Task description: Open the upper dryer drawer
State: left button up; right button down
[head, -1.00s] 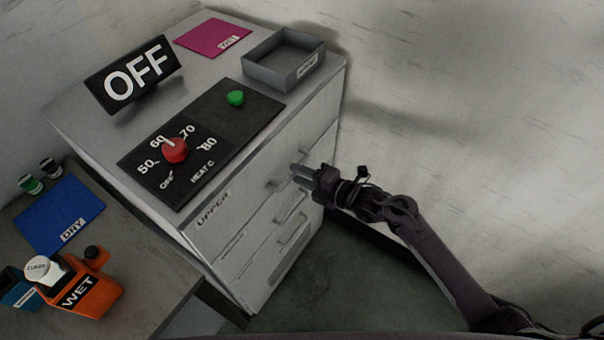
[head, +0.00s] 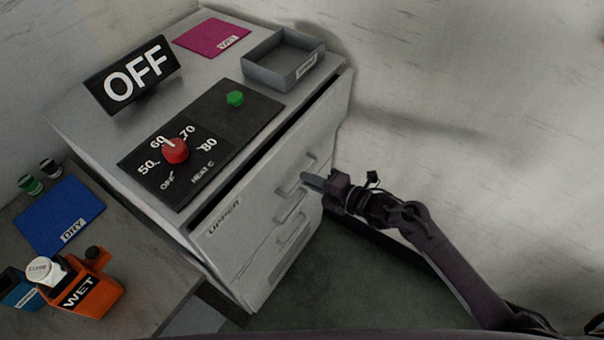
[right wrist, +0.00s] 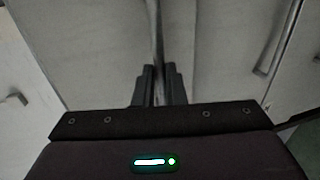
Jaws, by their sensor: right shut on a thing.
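The upper dryer drawer (head: 262,178), labelled UPPER, stands slightly out of the cabinet. A dark gap shows along its top edge in the head view. My right gripper (head: 308,181) is at the drawer's handle (head: 294,179). In the right wrist view the two fingers (right wrist: 159,88) are closed around the handle bar (right wrist: 155,35), which runs up between them. My left gripper is not in view.
Lower drawers with handles (head: 292,210) sit below. On the cabinet are an OFF sign (head: 131,75), a control panel (head: 225,130) with a red knob (head: 175,151), and a grey tray (head: 283,77). A side table (head: 150,268) holds bottles. Floor to the right is clear.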

jog(key=f+p+v, duration=0.1)
jog(key=f+v, duration=0.1)
jog(key=v, duration=1.1)
jog(key=d+f+p+v, duration=0.1)
jog(key=f+p+v, duration=0.1)
jog(key=v, duration=1)
jog(key=shift+s+d+f, duration=0.35)
jog(key=shift+s+f, duration=0.15)
jog(key=shift+f, duration=0.1)
jog(key=c, duration=1.5)
grip_release()
jog(key=v, duration=0.7)
jog(key=shift+s+d, duration=0.2)
jog(key=shift+d, duration=0.05)
jog(key=shift+r, duration=0.1)
